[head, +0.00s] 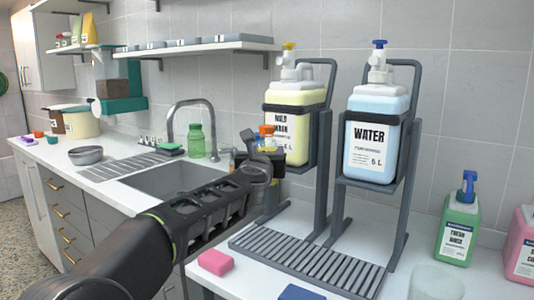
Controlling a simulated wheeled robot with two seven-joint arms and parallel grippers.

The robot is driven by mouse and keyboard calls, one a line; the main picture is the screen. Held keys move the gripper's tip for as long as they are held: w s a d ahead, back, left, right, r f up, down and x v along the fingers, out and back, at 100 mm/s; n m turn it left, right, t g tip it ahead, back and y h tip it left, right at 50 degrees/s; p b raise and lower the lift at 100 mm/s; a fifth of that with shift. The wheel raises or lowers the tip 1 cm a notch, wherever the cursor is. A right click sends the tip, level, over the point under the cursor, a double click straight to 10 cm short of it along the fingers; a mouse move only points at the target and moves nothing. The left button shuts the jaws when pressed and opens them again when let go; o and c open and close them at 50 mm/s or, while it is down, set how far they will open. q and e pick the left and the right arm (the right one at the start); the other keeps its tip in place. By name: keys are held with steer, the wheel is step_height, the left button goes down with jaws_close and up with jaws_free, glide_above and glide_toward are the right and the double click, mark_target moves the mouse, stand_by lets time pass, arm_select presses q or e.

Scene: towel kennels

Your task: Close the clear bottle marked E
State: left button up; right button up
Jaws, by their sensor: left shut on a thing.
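My left gripper (262,158) is in the middle of the view, in front of the mild wash canister. It is shut on a small orange-topped thing (267,130), whose orange top shows above the fingers. The gripper hides most of it, so I cannot tell whether it is a loose cap or a bottle with its cap. A clear, whitish vessel (436,282) stands at the bottom right, cut by the picture edge. I can read no letter E on anything. My right gripper is out of view.
A yellow mild wash canister (295,98) and a blue water canister (374,112) stand in grey racks over a slatted drip tray (300,262). A pink sponge (215,261) lies in front. The sink (180,178) is left.

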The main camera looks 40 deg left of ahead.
arm_select(q)
jaws_close()
stand_by(0.8)
